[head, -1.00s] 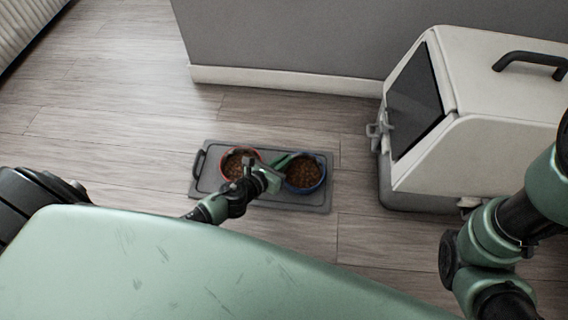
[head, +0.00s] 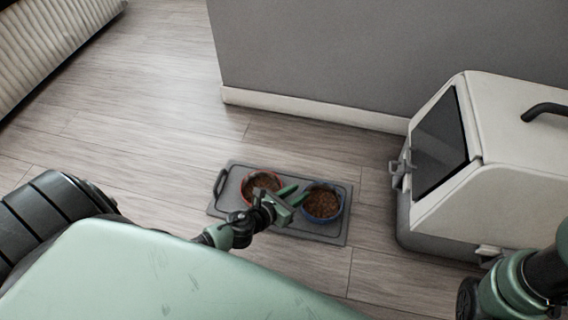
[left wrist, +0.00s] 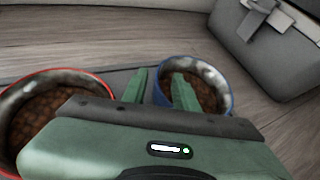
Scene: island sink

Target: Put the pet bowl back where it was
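A blue-rimmed pet bowl (head: 322,204) full of brown kibble sits at the right end of a grey tray (head: 335,229) on the floor. A red-rimmed bowl (head: 262,183) of kibble sits on the tray to its left. My left gripper (head: 294,194) is open between the bowls, at the blue bowl's left edge. In the left wrist view, the fingers (left wrist: 158,90) are apart; one appears outside the blue bowl (left wrist: 208,88) and the other overlaps its inside. I cannot tell whether they touch it. The red bowl (left wrist: 45,112) is partly hidden by the gripper body. My right gripper is out of view.
A white and grey litter box (head: 470,170) with a dark door stands to the right of the tray. A grey wall with a white baseboard (head: 310,110) runs behind. A ribbed radiator (head: 50,45) is at upper left. Wooden floor left of the tray is clear.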

